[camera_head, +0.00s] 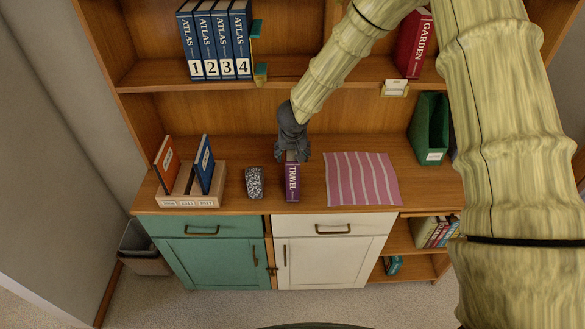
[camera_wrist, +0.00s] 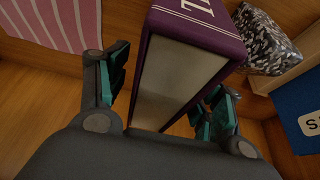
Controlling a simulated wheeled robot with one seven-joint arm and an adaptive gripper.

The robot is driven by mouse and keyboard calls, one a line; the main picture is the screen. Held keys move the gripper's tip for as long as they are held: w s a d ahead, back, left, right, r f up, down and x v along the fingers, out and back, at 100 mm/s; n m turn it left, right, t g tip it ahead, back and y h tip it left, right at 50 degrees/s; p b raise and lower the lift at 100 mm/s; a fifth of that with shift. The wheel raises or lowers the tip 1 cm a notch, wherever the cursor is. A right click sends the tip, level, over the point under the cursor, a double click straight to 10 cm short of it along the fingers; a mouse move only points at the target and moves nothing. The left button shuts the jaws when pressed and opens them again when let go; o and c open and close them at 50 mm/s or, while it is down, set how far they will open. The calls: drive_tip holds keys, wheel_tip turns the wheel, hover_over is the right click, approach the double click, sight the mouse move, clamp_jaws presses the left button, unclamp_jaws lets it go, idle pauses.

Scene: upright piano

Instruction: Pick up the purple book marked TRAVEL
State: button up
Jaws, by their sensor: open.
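The purple book marked TRAVEL (camera_head: 292,183) stands on the wooden counter, its lettered spine facing the front. In the wrist view the book (camera_wrist: 185,75) shows its pale page edges between my gripper's two fingers. My gripper (camera_head: 293,156) is over the back part of the book in the head view. In the wrist view my gripper (camera_wrist: 160,100) is open, with one finger on each side of the book. A gap shows on the left side; whether the right finger touches the book I cannot tell.
A speckled block (camera_head: 254,182) stands left of the book, and a pink striped cloth (camera_head: 362,180) lies to its right. A wooden box (camera_head: 190,201) with an orange and a blue book is further left. A green file holder (camera_head: 430,128) stands at right; a shelf (camera_head: 290,68) is above.

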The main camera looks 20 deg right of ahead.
clamp_jaws()
